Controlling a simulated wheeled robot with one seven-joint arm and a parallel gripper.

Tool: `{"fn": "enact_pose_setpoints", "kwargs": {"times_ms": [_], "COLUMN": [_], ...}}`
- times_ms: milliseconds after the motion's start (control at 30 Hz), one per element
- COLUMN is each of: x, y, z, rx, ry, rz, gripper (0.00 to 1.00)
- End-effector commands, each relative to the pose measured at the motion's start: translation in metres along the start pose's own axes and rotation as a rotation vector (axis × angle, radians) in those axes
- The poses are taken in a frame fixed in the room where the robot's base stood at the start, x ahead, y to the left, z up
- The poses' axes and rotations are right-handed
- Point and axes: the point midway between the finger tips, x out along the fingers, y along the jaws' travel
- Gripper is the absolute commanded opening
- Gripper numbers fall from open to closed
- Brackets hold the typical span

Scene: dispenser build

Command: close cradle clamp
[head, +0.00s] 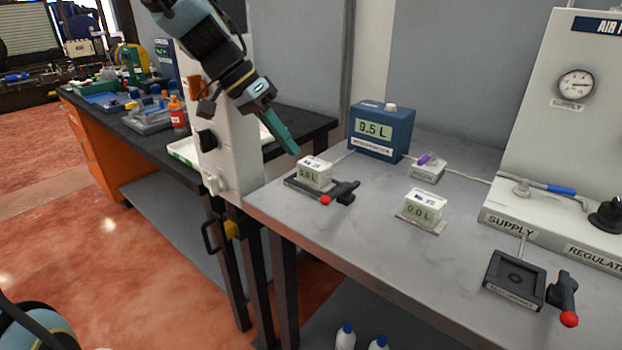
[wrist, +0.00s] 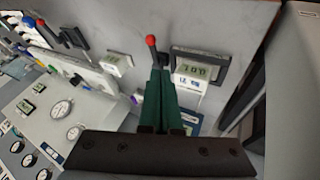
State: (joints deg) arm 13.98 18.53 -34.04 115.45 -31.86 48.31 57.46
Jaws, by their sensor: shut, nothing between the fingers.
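A dark cradle (head: 290,184) sits near the table's left end and holds a white module (head: 314,172) with a green display. Its black clamp lever (head: 343,194) lies low along the cradle's front right side and ends in a red ball (head: 325,200). My gripper (head: 296,151), with green fingers, is shut and empty, above and just left of the module. In the wrist view the shut fingertips (wrist: 160,72) point at the lever, with the red ball (wrist: 151,40) beyond them and the cradle (wrist: 213,56) to the right. Whether the clamp is latched I cannot tell.
An empty dark cradle (head: 514,278) with its own red-balled lever (head: 569,319) stands at the right front. A white module (head: 425,207) sits mid-table. A blue 9.5 L box (head: 381,130) stands behind. The air supply panel (head: 550,130) rises at the right.

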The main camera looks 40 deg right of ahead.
Motion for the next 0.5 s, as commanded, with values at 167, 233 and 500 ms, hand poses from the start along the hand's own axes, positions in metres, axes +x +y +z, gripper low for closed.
{"fn": "enact_pose_setpoints", "kwargs": {"times_ms": [167,233,500], "x": [0.009,0.018,0.065], "y": [0.001,0.001,0.001], "z": [0.000,0.001,0.001], "rx": [-0.001,-0.002,-0.003], "ry": [-0.003,-0.004,-0.004], "rz": [0.003,0.004,0.004], "gripper": [0.00,0.00,0.00]}}
